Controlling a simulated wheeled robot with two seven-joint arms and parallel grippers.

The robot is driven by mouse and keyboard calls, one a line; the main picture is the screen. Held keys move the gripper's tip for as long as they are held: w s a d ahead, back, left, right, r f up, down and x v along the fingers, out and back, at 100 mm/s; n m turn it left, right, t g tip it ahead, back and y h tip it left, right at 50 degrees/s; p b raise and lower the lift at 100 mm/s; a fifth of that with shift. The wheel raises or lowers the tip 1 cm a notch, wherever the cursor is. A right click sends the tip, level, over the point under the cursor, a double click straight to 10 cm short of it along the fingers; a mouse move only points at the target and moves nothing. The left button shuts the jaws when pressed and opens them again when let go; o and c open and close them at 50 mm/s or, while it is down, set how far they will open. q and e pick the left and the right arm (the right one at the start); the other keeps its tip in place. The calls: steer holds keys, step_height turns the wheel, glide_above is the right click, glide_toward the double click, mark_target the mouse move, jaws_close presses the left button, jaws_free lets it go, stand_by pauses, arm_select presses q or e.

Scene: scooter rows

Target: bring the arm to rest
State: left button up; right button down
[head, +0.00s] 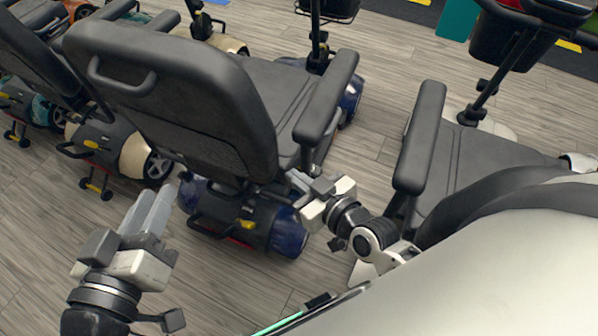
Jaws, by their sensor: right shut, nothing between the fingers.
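My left gripper (157,196) is at the lower left, its two pale fingers pointing up over the floor. The fingers lie close side by side; I cannot tell whether they meet. No object shows between them. My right gripper (296,182) is near the middle, shut and empty. It is just beside the seat and rear of a blue scooter (245,225), below its right armrest (327,95). I cannot tell whether it touches the scooter. The fingertips are partly hard to make out against the dark seat.
The blue scooter's large black seat back (175,95) stands in front of me. Another scooter's black seat (470,165) is at the right, close to my body. More scooters, one cream (135,155), stand at the left. Grey wooden floor (375,120) is free between the rows.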

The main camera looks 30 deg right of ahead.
arm_select(q)
steer(key=shift+f, duration=0.1)
stand_by(0.4)
